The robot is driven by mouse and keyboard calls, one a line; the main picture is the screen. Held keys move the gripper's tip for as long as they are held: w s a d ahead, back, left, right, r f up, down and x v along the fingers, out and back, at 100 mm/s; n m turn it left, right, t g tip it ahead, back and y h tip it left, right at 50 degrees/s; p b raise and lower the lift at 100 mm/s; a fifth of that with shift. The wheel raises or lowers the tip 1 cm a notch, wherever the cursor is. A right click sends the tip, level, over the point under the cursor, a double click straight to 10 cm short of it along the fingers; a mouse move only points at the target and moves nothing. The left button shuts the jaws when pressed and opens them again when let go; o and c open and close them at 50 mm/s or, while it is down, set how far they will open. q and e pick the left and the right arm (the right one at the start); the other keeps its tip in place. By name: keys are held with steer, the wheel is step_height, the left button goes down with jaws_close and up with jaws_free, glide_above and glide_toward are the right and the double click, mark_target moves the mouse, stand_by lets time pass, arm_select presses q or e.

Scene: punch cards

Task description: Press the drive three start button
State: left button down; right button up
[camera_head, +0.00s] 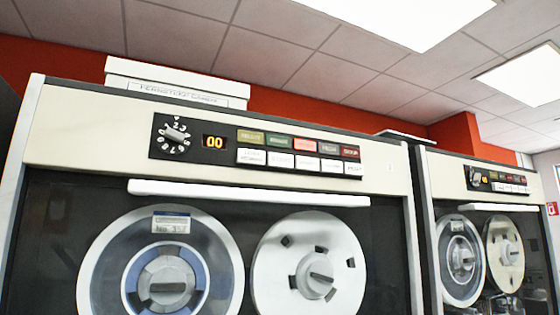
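A large tape drive cabinet (60,130) fills the left and middle of the head view. Beside these is a row of coloured buttons (305,145) above a row of white buttons (279,160). The button labels are too small to read surely, so I cannot tell which is start. A second tape drive (440,185) stands to the right with a similar panel (497,182). I cannot tell which is drive three. Neither gripper is in view.
A white handle bar (250,193) runs below the near panel, above two tape reels (165,270) (305,265). A white labelled box (175,82) lies on top of the near cabinet. The space in front of the panels looks clear.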

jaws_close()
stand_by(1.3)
